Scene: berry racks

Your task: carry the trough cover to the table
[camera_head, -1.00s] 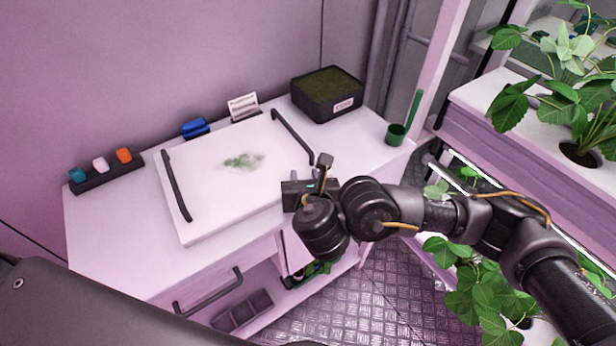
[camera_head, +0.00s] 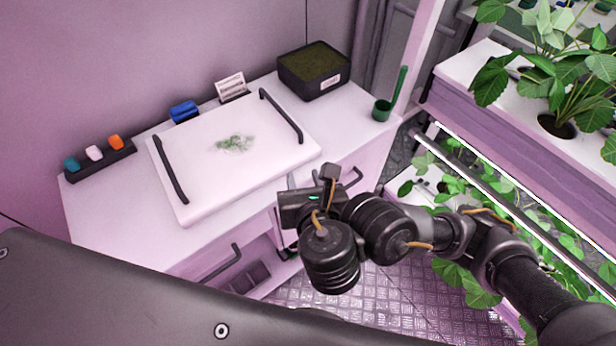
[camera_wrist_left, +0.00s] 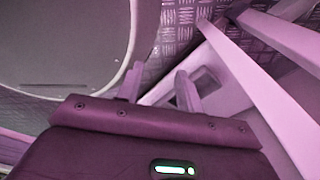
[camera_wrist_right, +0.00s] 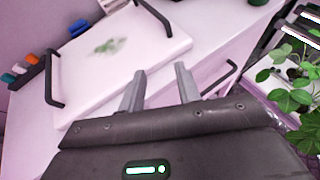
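The trough cover (camera_head: 215,178) is a white board with a green smudge and a black handle along its left and right sides. It lies flat on the white table (camera_head: 130,235). The cover also shows in the right wrist view (camera_wrist_right: 130,60). My right gripper (camera_wrist_right: 158,80) is open and empty, its two fingers apart in front of the cover's near edge. In the head view the right gripper (camera_head: 310,185) is beside the cover's near right corner, apart from it. My left gripper (camera_wrist_left: 160,85) is open and empty, low over the metal floor, outside the head view.
A dark tray (camera_head: 315,72) of green material, a green scoop (camera_head: 382,108), a small card (camera_head: 231,86), a blue item (camera_head: 184,110) and a rack of coloured blocks (camera_head: 98,158) stand around the cover. Plant racks (camera_head: 500,120) rise at right. Drawers with handles face the front.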

